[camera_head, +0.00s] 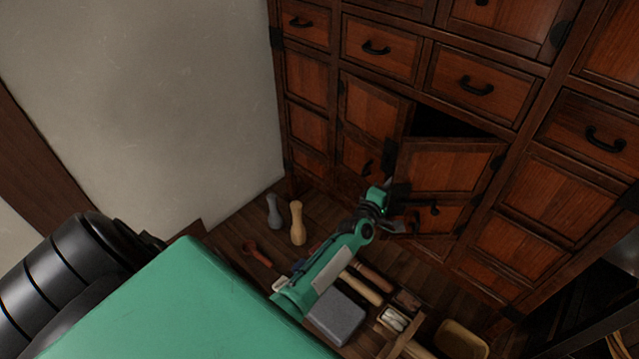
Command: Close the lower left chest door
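The wooden chest (385,78) has a pair of low door leaves at its left. The left leaf (372,112) looks slightly ajar. The right leaf (447,170) stands swung out, with black hinges on its right side and a dark opening (436,123) above it. My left gripper (405,207) is low in front of the leaves, at the free left edge of the right leaf. It overlaps that edge in the picture; I cannot tell whether it touches. Its dark fingers blend with the door hardware, so their opening is unclear. My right gripper is not in view.
Two bottle-shaped pieces, grey (273,211) and tan (297,223), stand on the floor by the wall. A grey block (337,316), several wooden-handled tools and a wooden bowl (461,341) lie in front of the chest. A pale wall (150,100) bounds the left side.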

